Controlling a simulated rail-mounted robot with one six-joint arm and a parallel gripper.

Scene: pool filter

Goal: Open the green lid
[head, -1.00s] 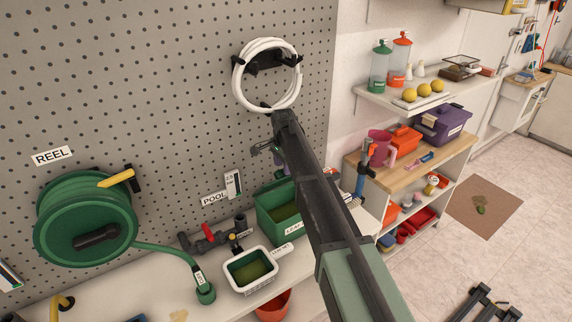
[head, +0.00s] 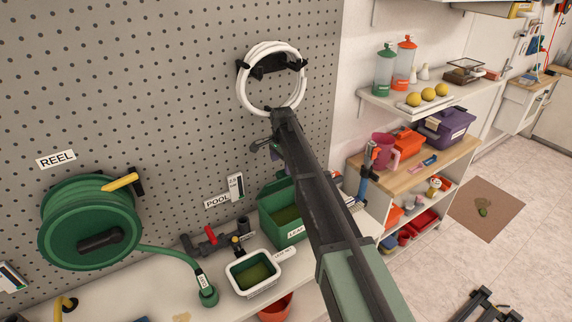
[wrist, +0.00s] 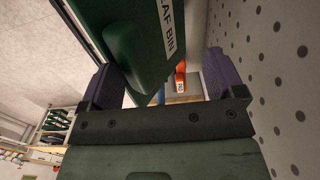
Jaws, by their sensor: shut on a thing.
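The green leaf bin (head: 292,234) stands on the bench below the pegboard; olive contents show in its open top. I cannot tell the lid's angle.
A white-rimmed tub (head: 262,285), dark pipework with a red handle (head: 211,235) and a green hose reel (head: 88,222) are left of the bin. An orange bucket (head: 276,307) is below. A white hose coil (head: 245,92) hangs above. A shelf unit (head: 410,176) stands right.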

